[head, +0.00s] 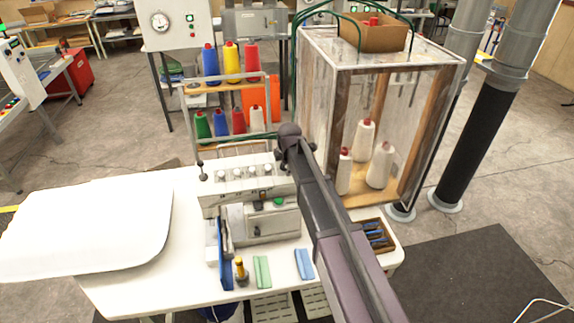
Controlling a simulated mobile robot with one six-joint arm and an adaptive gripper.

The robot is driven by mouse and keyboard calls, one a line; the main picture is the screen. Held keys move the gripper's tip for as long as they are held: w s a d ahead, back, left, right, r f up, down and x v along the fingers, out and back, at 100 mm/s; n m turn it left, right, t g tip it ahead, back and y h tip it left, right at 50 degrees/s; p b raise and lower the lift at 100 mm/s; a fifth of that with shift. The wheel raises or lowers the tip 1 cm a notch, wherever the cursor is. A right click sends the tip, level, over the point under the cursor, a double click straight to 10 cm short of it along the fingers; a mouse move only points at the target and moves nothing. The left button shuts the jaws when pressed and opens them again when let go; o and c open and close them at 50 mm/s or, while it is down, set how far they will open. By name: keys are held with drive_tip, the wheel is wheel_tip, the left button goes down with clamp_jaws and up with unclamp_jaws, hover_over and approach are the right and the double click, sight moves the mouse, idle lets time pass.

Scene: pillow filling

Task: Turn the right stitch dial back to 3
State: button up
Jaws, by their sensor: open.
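The cream sewing machine (222,198) stands on the white table. A row of several small pale dials runs along its upper front panel. The right stitch dial (267,168) is at the right end of the visible row, close to my arm. Its numbers and pointer are too small to read. My dark arm crosses from the lower right up to a rounded joint just above and right of the dials. It hides the right end of the machine. I cannot make out my gripper or its fingers; no contact with a dial shows.
A thread rack (220,86) with coloured cones stands behind the machine. A clear-walled cabinet (425,110) with white cones is at the right. A blue tray (225,270), green block (262,272) and blue block (304,264) lie in front. A white pillow (85,225) is at left.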

drive_tip(key=shift+r, duration=0.1)
idle(0.3)
drive_tip(key=shift+p+v, duration=2.15)
drive_tip(key=shift+s, duration=0.1)
drive_tip(key=shift+s+d+f, duration=0.15)
drive_tip(key=shift+d+f, duration=0.1)
drive_tip(key=shift+f, duration=0.05)
drive_tip(key=s+d+f+m+g+b, duration=0.2)
drive_tip(key=s+d+f+m+b, duration=0.8)
drive_tip(key=s+d+m, duration=0.1)
drive_tip(key=s+d+f+m+g+h+b, duration=0.1)
drive_tip(key=s+d+f+m+b, duration=0.9)
drive_tip(key=s, duration=0.4)
drive_tip(key=shift+d+f+m+g, duration=0.4)
drive_tip(key=shift+d+m, duration=0.2)
drive_tip(key=shift+d, duration=0.45)
